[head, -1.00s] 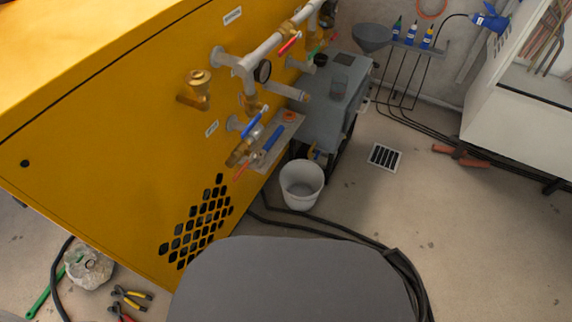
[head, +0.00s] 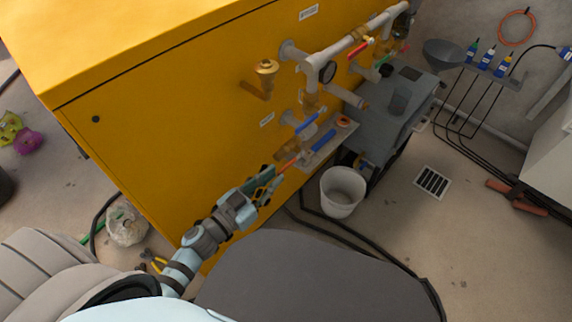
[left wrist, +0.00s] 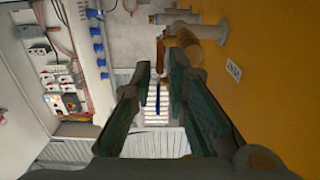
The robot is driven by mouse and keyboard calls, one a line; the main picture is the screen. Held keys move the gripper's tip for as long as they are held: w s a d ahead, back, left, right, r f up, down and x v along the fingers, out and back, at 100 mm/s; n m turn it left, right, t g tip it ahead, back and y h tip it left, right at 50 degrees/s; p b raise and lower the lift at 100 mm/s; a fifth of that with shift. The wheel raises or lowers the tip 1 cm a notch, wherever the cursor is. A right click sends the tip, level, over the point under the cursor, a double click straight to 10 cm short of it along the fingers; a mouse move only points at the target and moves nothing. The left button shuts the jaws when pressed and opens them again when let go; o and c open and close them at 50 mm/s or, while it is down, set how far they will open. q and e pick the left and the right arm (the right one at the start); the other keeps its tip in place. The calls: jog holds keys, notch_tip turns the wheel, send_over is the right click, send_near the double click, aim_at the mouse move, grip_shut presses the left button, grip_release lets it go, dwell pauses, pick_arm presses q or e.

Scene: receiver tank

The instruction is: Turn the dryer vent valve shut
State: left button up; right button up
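Several valves stick out from the yellow cabinet's face. A blue-handled brass valve (head: 307,123) sits below the gauge. A red handle (head: 361,46) and a green handle (head: 391,60) are on the pipe at upper right. The labels are too small to read, so I cannot tell which is the dryer vent valve. My left gripper (head: 275,178) is open below and left of the blue-handled valve, close to a slim red piece (head: 289,163). In the left wrist view my gripper (left wrist: 162,73) has its fingers apart, with a red-brown piece (left wrist: 160,49) ahead. My right gripper is out of view.
A small shelf (head: 335,143) with a blue-handled tool is beside the valve. A white bucket (head: 342,192) stands on the floor below. A grey tank unit (head: 395,110) is to the right. Dark hoses (head: 345,236) cross the floor.

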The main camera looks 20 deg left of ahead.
aim_at(296, 158)
pick_arm(q)
jog(key=x, duration=0.5)
jog(key=shift+w, duration=0.3)
jog(key=shift+c, duration=0.4)
grip_shut()
